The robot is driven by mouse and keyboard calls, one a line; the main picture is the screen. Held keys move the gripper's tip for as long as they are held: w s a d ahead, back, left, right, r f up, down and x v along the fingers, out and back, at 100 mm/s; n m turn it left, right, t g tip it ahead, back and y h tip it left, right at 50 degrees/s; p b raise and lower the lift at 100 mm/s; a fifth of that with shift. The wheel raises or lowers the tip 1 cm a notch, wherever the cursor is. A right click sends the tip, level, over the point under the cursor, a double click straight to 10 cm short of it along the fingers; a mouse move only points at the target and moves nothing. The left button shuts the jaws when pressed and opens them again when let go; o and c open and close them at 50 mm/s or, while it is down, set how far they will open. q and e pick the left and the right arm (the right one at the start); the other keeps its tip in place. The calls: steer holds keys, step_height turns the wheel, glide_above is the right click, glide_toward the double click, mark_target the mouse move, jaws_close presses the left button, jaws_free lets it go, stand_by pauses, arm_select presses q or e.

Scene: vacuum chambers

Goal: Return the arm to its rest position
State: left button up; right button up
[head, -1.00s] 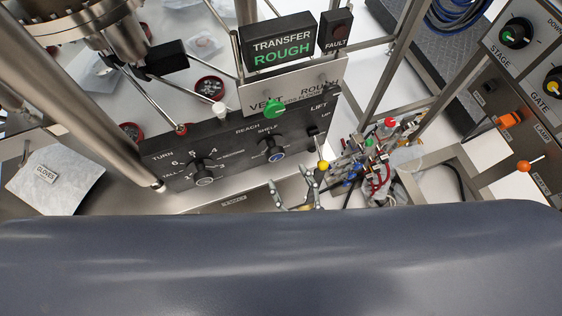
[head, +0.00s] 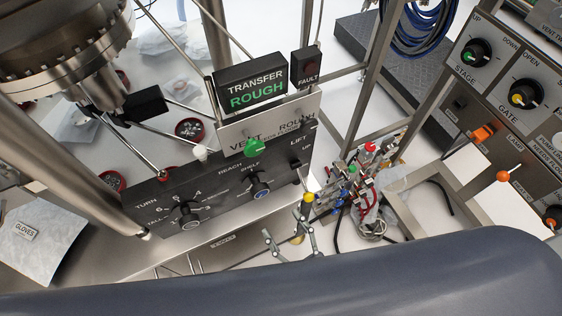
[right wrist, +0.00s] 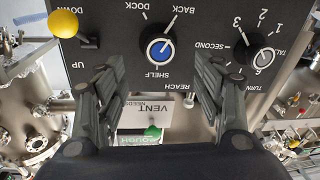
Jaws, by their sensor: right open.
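My right gripper (head: 290,240) shows in the head view just in front of the dark control panel (head: 150,222), below the yellow ball knob (head: 308,197). Its two fingers are spread with nothing between them. In the right wrist view, the open fingers (right wrist: 158,66) frame the panel's blue SHELF knob (right wrist: 160,49) without visibly touching it. The yellow ball (right wrist: 63,23) lies outside the fingers, at upper left. My left gripper is in neither view. A large smooth dark blue-grey shape hides the bottom of the head view.
The TRANSFER ROUGH sign (head: 252,88) and a green knob (head: 254,148) stand above the panel. A cluttered bundle of small coloured parts (head: 362,185) is right of the gripper. A steel chamber (head: 60,50) is at upper left. A second panel (head: 490,110) is at right.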

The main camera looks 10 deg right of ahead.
steer(key=s+d+f+m+g+h, duration=0.1)
steer(key=s+d+f+g+h, duration=0.2)
steer(key=f, duration=0.9)
steer(key=s+d+f+g+h, duration=0.15)
steer(key=d+f+g, duration=0.3)
steer(key=f, duration=0.65)
steer(key=s+d+f+m+g+h, duration=0.1)
steer(key=s+d+f+g, duration=0.3)
steer(key=s+f, duration=0.3)
steer(key=s+d+f+m+g+h, duration=0.2)
steer(key=s+d+f+g, duration=0.2)
steer(key=s+d+f, duration=0.3)
steer(key=s, duration=0.4)
steer(key=shift+g, duration=0.25)
